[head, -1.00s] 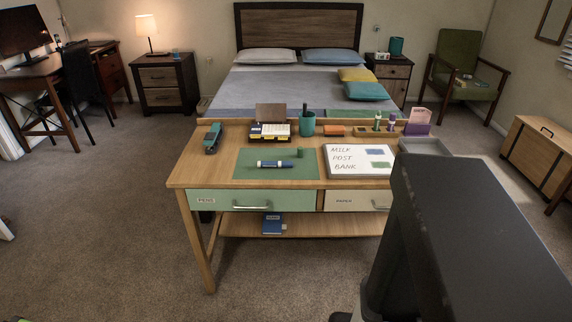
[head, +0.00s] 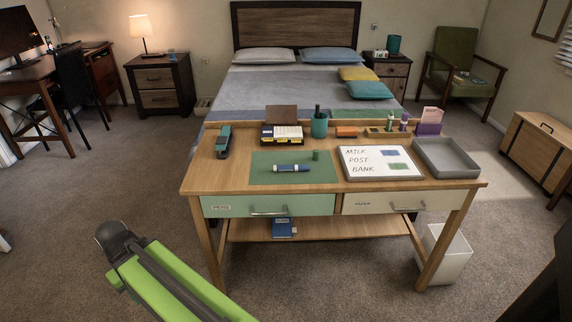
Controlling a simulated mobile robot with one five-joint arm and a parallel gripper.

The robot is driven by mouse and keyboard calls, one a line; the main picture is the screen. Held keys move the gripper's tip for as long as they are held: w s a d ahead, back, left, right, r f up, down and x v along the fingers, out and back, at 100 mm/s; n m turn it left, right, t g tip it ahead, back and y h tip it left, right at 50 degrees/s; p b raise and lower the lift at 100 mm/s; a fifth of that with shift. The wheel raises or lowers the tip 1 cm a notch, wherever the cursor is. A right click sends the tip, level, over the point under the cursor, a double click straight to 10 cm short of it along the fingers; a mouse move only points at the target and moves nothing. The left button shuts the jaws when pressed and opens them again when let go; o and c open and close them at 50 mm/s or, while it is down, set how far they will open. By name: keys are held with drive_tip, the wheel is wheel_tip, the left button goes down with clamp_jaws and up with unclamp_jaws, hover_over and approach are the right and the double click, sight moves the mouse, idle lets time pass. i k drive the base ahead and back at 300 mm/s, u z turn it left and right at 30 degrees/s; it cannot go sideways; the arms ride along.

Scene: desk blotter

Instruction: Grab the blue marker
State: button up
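The blue marker (head: 291,168) lies on its side, roughly left to right, on the green blotter (head: 265,181) on the desk. It has a pale band around its middle. A short green cylinder (head: 316,155) stands just behind its right end, apart from it. A green and dark link of my arm shows at the lower left, in front of the desk and well short of the marker. My gripper does not show, so I cannot see its fingers. Nothing touches the marker from above.
On the desk (head: 430,192), a whiteboard (head: 375,175) and an empty grey tray (head: 447,158) lie right of the blotter. A white bin (head: 451,260) stands below right.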

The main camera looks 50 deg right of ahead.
sight(284, 167)
drive_tip(key=i, duration=0.95)
drive_tip(key=z, duration=0.05)
